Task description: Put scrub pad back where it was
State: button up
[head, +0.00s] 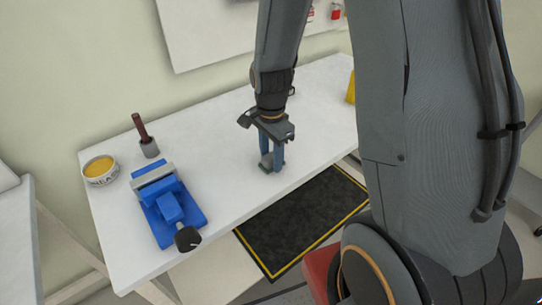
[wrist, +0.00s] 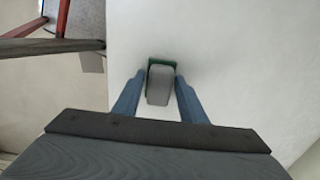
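The scrub pad is a small block with a grey upper part and a green edge below. In the wrist view the scrub pad (wrist: 159,88) sits between the tips of my two blue fingers, with its green edge showing at the far side. In the head view the scrub pad (head: 268,167) is at the fingertips, low over the white bench near its front edge. My gripper (head: 271,160) points down and appears shut on the pad; it also shows in the wrist view (wrist: 160,78). Whether the pad touches the bench is not clear.
On the white bench (head: 225,145) stand a blue vise (head: 170,205), a round tin with yellow contents (head: 99,170) and a brown-handled tool in a grey holder (head: 148,147). A yellow item (head: 351,90) is partly hidden at right. A black mat (head: 305,222) lies on the floor.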

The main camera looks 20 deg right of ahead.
aim_at(271, 156)
jog(key=shift+o, duration=1.3)
jog(key=shift+r, duration=0.2)
notch_tip(271, 156, up, 12)
jog(key=b, duration=0.2)
jog(key=s+f+n+t, duration=0.1)
jog(key=s+f+n, duration=0.3)
jog(key=s+n, duration=0.5)
jog(key=shift+s+f+n, duration=0.15)
jog(key=shift+n, duration=2.55)
jog(key=shift+c, duration=0.3)
